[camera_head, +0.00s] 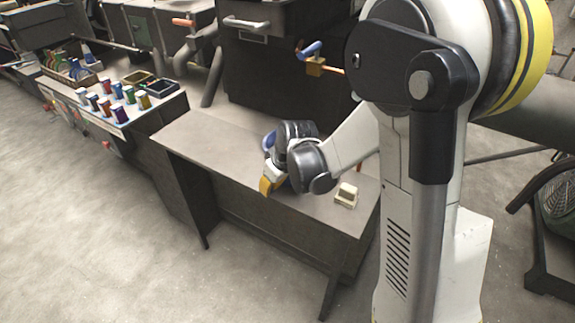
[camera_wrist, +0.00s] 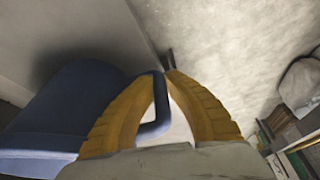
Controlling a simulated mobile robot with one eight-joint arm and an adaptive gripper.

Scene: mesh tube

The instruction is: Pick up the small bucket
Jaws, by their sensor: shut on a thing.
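The small bucket is dark blue. In the wrist view its body (camera_wrist: 72,105) fills the lower left, beside a light grey tabletop, with a looped handle (camera_wrist: 158,112) toward the middle. My gripper (camera_wrist: 164,78) has its yellow ribbed fingers on either side of this handle, shut on it. In the head view my gripper (camera_head: 267,184) is low at the front edge of the grey table (camera_head: 215,143). A bit of the blue bucket (camera_head: 269,140) shows behind my wrist; the rest is hidden. I cannot tell whether it still touches the table.
A small cream object (camera_head: 346,195) lies on the table to the right of my gripper. A dark cabinet (camera_head: 265,75) stands behind the table. Several coloured cans (camera_head: 117,112) stand on a side table at left. The floor in front is clear.

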